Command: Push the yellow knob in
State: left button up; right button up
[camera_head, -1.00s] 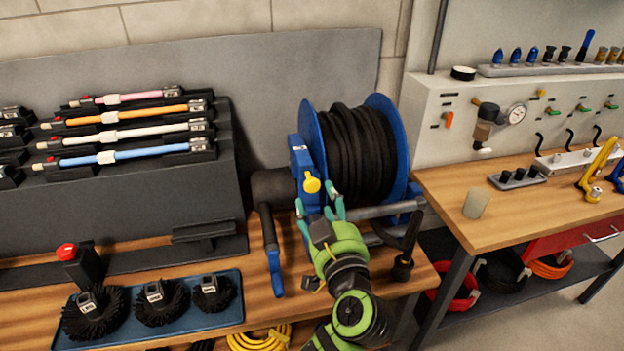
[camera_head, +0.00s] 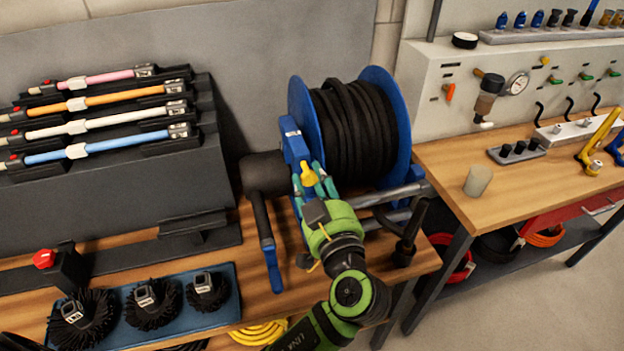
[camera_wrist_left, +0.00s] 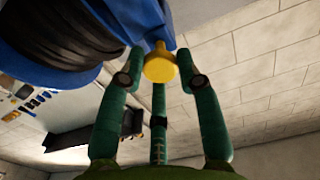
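The yellow knob (camera_head: 308,174) is on the blue frame of the hose reel (camera_head: 297,148), facing me. In the left wrist view the knob (camera_wrist_left: 160,66) is between the fingertips, with its stem running into the blue reel body. My left gripper (camera_head: 311,182) has its green fingers spread around the knob. In the left wrist view, the gripper (camera_wrist_left: 160,72) has one finger on each side of the knob and a third below it. Narrow gaps show at the sides; contact with the third finger cannot be told. My right gripper is not in view.
A crank with a blue handle (camera_head: 272,268) hangs left of the gripper. Black hose (camera_head: 352,130) fills the reel. Round brushes stand on a blue tray (camera_head: 232,312) at lower left, below a rack of coloured rods. A second table (camera_head: 510,200) stands at the right.

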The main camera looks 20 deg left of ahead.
pick_arm(q)
jog(key=shift+r, duration=0.1)
grip_shut()
jog(key=shift+b+x, duration=0.95)
jog(key=shift+x, duration=0.25)
jog(key=shift+a+r, duration=0.1)
jog(key=shift+r, duration=0.15)
jog(key=o, duration=1)
grip_release()
jog(key=shift+w+a+f, duration=0.1)
jog(key=shift+w+f, duration=0.05)
jog(key=shift+f, duration=0.05)
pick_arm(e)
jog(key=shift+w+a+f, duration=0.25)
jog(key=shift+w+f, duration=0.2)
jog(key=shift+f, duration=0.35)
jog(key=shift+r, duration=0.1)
